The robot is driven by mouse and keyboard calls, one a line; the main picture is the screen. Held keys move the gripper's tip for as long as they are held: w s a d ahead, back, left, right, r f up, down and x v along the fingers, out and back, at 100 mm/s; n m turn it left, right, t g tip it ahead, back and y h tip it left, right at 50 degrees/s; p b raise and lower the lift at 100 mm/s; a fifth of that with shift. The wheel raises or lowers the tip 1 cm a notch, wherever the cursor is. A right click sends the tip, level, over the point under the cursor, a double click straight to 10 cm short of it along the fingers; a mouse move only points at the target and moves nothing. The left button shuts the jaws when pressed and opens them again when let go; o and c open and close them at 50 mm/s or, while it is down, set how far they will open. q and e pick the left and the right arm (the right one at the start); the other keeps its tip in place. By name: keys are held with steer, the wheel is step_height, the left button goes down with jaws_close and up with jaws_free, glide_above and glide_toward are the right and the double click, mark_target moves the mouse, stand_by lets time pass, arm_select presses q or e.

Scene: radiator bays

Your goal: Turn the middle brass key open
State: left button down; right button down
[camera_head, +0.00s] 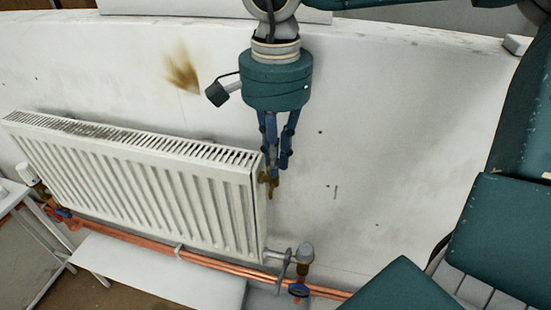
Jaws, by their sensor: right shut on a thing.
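A white panel radiator (150,185) hangs on the pale wall. A small brass key (269,180) sits at the radiator's upper right end, and the fingers partly hide it. My right gripper (273,178) points down from above, with its blue fingers shut on the brass key beside the radiator's end. The exact angle of the key cannot be told. My left gripper is not in view.
A white bench (160,275) stands under the radiator. The wall right of the key is clear.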

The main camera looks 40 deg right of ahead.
steer(key=shift+w+r+n, duration=0.1)
steer(key=shift+n, duration=0.3)
steer(key=c, duration=2.1)
jaws_free()
step_height(320, 180, up, 12)
